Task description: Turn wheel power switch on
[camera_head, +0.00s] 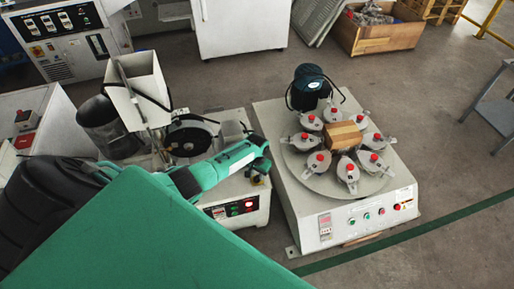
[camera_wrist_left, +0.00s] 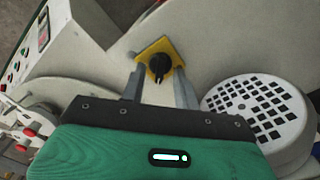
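The wheel power switch is a black rotary knob (camera_wrist_left: 158,66) on a yellow plate on a pale machine side, at the upper middle of the left wrist view. My left gripper (camera_wrist_left: 160,82) points at it with its two grey fingers apart. The knob appears between the fingertips, with a gap on each side; I cannot tell how deep it sits between them. In the head view my left gripper (camera_head: 257,166) is at the right end of the grinding wheel machine (camera_head: 238,190), and the knob is hidden there. My right gripper is not in view.
A white machine with a round turntable (camera_head: 320,183) carrying several red-capped clamps stands close to the right of my left gripper. A white round cover with square holes (camera_wrist_left: 258,110) is right of the fingers in the wrist view. Open floor lies at the far right.

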